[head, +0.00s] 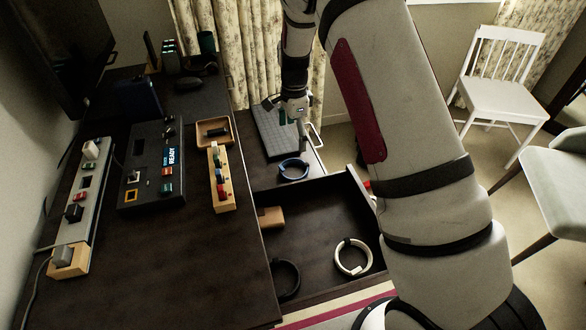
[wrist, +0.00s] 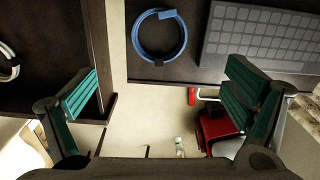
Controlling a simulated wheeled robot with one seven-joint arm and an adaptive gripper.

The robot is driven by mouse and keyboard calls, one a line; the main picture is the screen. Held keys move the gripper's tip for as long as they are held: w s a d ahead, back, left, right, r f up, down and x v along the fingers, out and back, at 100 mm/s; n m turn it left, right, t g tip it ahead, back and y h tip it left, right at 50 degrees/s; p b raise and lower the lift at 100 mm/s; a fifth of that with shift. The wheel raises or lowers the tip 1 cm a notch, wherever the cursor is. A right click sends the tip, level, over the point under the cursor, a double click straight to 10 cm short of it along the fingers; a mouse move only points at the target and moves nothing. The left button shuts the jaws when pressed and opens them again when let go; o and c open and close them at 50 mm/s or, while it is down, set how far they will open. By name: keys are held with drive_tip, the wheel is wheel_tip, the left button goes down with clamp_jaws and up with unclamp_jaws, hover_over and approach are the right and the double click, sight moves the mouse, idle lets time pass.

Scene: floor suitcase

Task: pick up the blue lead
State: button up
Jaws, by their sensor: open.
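The blue lead (head: 293,169) is a coiled ring lying on a dark surface beside a grey gridded pad, just beyond the open drawer. In the wrist view the blue lead (wrist: 182,42) is at the top centre, with a dark band at its lower side and a lighter blue part at the top. My gripper (head: 302,130) is above and behind the lead in the head view. In the wrist view my gripper (wrist: 165,92) has its green-padded fingers wide apart with nothing between them; the lead lies ahead of them, not touching.
The open drawer (head: 325,215) holds a white coil (head: 352,257), a black coil (head: 285,278) and a tan block (head: 270,217). The gridded pad (head: 274,131) lies next to the lead. A red item (wrist: 220,128) is on the floor below. Control boxes stand on the desk (head: 180,265).

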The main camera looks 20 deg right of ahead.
sight(294, 173)
wheel_tip(294, 173, down, 14)
drive_tip(key=shift+r+b, duration=0.2)
drive_tip(key=shift+b, duration=0.15)
drive_tip(key=shift+c, duration=0.3)
drive_tip(key=c, duration=1.2)
